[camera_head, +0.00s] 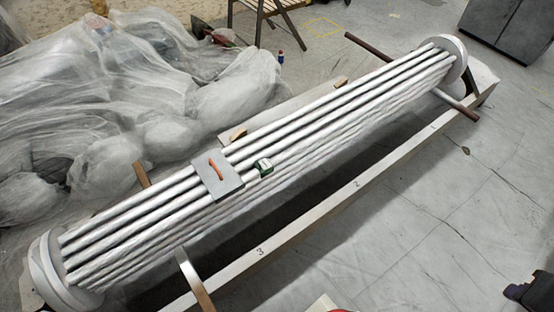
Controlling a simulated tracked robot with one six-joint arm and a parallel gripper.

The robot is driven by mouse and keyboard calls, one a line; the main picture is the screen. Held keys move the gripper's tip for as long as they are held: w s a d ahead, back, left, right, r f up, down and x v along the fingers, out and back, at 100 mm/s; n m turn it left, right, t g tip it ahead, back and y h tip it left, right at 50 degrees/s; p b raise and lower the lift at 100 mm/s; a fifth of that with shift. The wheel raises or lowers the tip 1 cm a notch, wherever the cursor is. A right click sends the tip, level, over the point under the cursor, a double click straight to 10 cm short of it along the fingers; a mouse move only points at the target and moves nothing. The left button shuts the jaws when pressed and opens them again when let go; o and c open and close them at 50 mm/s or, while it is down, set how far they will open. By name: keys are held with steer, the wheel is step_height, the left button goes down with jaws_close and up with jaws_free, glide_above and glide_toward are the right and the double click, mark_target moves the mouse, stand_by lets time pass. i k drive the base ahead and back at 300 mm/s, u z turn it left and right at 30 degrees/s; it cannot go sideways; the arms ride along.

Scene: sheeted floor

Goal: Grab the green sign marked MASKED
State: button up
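A small dark green block with a pale top (264,167) sits on the bundle of silver tubes (330,115), a little left of the picture's middle. It is the only green thing that looks like a sign, but any marking on it is too small to read. It lies just right of a grey plate (217,178) with an orange-red handle, which rests across the tubes. I cannot tell whether the two touch. My gripper cannot be made out in this view.
The tubes run diagonally between two round end plates (455,58) above a pale beam (360,182) marked 2 and 3. Clear plastic sheeting (90,100) covers lumpy things at left. A wooden chair (270,12) and dark cabinet (508,28) stand behind. The right floor is largely clear.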

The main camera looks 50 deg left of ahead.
mark_target(264, 165)
steer(key=i, duration=0.65)
steer(key=u, duration=3.3)
steer(key=i, duration=0.5)
steer(key=u, duration=0.05)
